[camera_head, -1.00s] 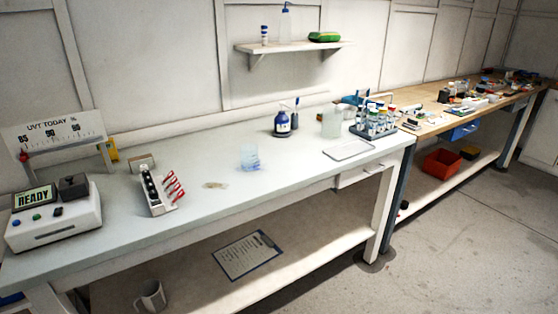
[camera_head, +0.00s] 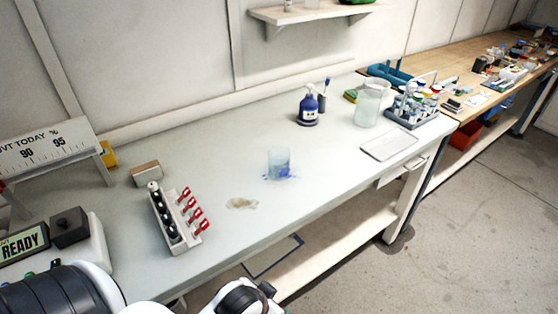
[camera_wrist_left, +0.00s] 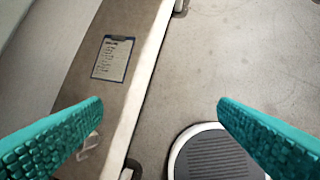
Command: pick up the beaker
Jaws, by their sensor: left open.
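A small clear beaker (camera_head: 279,163) with a bluish tint stands upright near the middle of the pale bench (camera_head: 330,130). Blue spots lie on the bench around its base. A larger clear vessel (camera_head: 367,108) stands farther right, by the tube rack. In the left wrist view my left gripper (camera_wrist_left: 160,103) is open and empty, its two teal fingers wide apart. It points down over the lower shelf edge and the floor, away from the beaker, which is not in that view. My right gripper is in neither view.
A rack with red-handled tools (camera_head: 178,218) and a brownish stain (camera_head: 241,203) lie left of the beaker. A blue bottle (camera_head: 308,106) stands behind it, and a flat tray (camera_head: 389,145) lies to the right. A clipboard (camera_wrist_left: 113,58) lies on the lower shelf.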

